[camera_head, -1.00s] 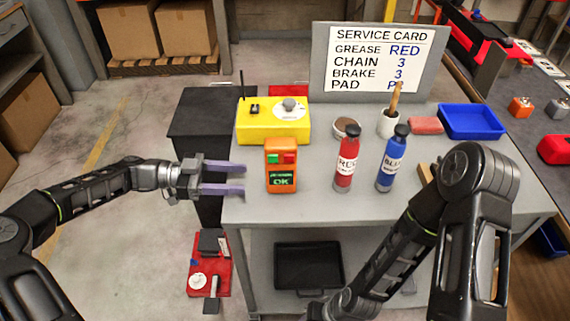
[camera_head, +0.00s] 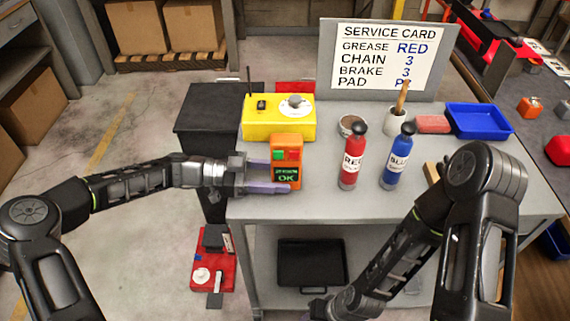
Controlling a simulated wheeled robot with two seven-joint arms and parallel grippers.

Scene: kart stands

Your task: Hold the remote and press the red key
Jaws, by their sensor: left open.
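The orange remote (camera_head: 287,142) stands upright on the grey cart top, with a green key, a red key (camera_head: 294,154) on the right, and a small screen reading OK. My left gripper (camera_head: 272,176) is open at the remote's left side. Its nearer finger passes in front of the remote's lower part. Its farther finger reaches the left edge and its tip seems hidden behind the remote. I cannot tell whether either finger touches it. My right arm hangs down at the right, and its gripper is not clearly visible at the bottom edge.
A yellow box (camera_head: 263,131) with a knob stands just behind the remote. A red bottle (camera_head: 350,163) and a blue bottle (camera_head: 397,164) stand to its right. A blue tray (camera_head: 510,128) is at the back right, below the service card (camera_head: 385,40).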

